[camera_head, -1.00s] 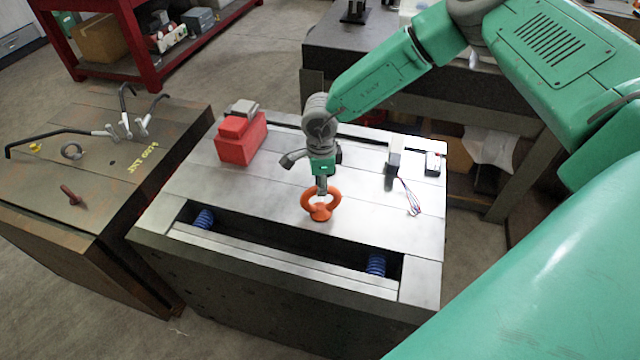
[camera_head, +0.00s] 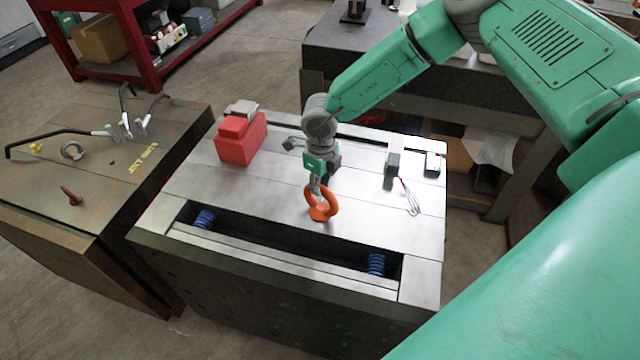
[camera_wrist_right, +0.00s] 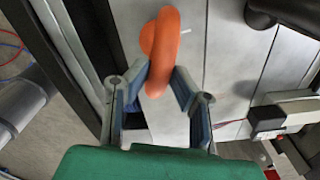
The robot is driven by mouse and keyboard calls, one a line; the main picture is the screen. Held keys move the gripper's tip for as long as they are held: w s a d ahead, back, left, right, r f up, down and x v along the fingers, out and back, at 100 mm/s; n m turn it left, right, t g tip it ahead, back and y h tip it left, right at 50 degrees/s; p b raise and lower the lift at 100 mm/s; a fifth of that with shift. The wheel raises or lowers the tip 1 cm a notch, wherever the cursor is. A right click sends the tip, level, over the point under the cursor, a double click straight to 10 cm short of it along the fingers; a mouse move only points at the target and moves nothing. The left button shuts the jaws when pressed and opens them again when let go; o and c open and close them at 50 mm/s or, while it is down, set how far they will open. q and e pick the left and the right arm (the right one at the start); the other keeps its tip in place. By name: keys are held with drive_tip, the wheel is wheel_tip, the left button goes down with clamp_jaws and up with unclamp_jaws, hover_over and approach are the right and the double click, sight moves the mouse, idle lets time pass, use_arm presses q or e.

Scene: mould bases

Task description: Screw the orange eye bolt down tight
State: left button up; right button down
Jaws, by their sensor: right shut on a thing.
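The orange eye bolt (camera_head: 322,211) stands on the top face of the metal mould base (camera_head: 270,205), near its middle. My right gripper (camera_head: 318,190) comes down from above and is shut on the upper part of its ring. In the right wrist view the ring of the eye bolt (camera_wrist_right: 163,45) sits between the two fingertips (camera_wrist_right: 160,80) and sticks out beyond them. The bolt's shank is hidden, so I cannot tell how deep it sits. My left gripper is not in view.
A red block (camera_head: 240,140) stands at the back left of the mould base. A small black and white device (camera_head: 393,160) and thin wires (camera_head: 410,198) lie on the right. A slot with blue springs (camera_head: 203,218) runs along the front. Another block (camera_head: 100,200) stands left.

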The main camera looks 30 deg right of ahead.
drive_tip(key=shift+w+d, duration=0.1)
drive_tip(key=shift+m, duration=2)
drive_tip(key=c, duration=1.4)
unclamp_jaws()
drive_tip(key=shift+o, duration=0.6)
drive_tip(key=shift+f, duration=0.1)
drive_tip(key=shift+d, duration=0.1)
drive_tip(key=shift+r, duration=2.55)
